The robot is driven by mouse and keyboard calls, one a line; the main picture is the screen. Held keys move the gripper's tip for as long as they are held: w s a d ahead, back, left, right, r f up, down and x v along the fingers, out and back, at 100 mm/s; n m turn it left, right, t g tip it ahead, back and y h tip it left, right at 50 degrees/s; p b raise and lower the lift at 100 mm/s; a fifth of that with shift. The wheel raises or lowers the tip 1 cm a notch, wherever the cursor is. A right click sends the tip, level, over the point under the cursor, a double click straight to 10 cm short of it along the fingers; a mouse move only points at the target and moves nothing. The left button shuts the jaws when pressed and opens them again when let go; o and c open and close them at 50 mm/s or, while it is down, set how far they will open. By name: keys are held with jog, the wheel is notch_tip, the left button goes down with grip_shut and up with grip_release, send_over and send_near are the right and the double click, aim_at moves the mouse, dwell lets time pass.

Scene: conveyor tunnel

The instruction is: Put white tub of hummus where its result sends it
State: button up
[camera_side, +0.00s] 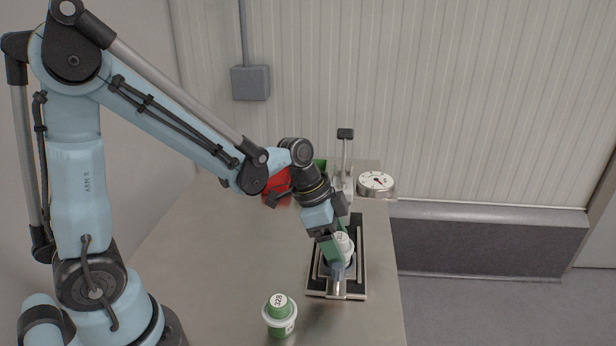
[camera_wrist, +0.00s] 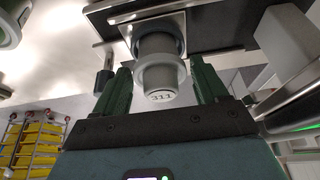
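A pale white-grey tub with 311 on its lid stands on the metal plate of a black-framed station (camera_side: 358,285); the tub (camera_side: 342,243) also shows in the wrist view (camera_wrist: 158,75). My gripper (camera_side: 335,250) is angled down over the station, with its green fingers either side of the tub. In the wrist view my gripper (camera_wrist: 163,78) is open, with a narrow gap between each finger and the tub. The fingers hide part of the tub in the side view. I cannot read the word hummus on it.
A green and white tub (camera_side: 280,315) marked 328 stands at the table's front. A red container (camera_side: 277,186) and a green one (camera_side: 320,165) are behind my wrist. A round dial (camera_side: 376,182) and a lever (camera_side: 345,148) stand at the back right. The table's left middle is clear.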

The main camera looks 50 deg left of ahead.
jog(key=c, duration=0.8)
jog(key=shift+r, duration=0.1)
